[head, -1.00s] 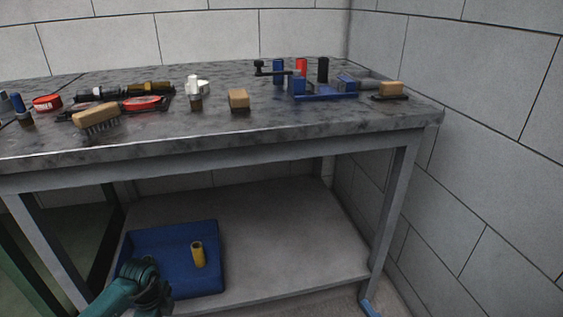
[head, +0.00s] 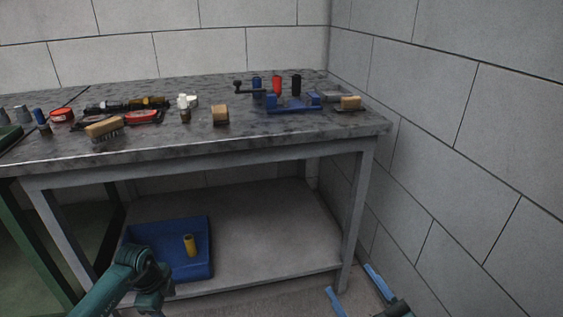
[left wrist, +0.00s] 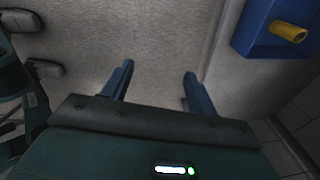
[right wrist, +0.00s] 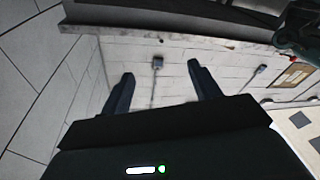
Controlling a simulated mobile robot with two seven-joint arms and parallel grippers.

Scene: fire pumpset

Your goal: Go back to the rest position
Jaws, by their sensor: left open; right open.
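My right gripper (head: 357,288) shows at the bottom right of the head view, its two blue fingers apart and nothing between them. It is in front of the bench's right leg, near the wall. Its open fingers also show in the right wrist view (right wrist: 158,88), empty. My left gripper is below the frame in the head view, where only its teal arm shows. In the left wrist view my left gripper (left wrist: 157,85) is open and empty over a grey floor.
The workbench (head: 260,143) carries a blue vise (head: 292,106), brushes and several small tools. On its lower shelf (head: 265,235) a blue bin (head: 168,222) holds a yellow cylinder (head: 190,245). A block wall (head: 450,130) closes the right side.

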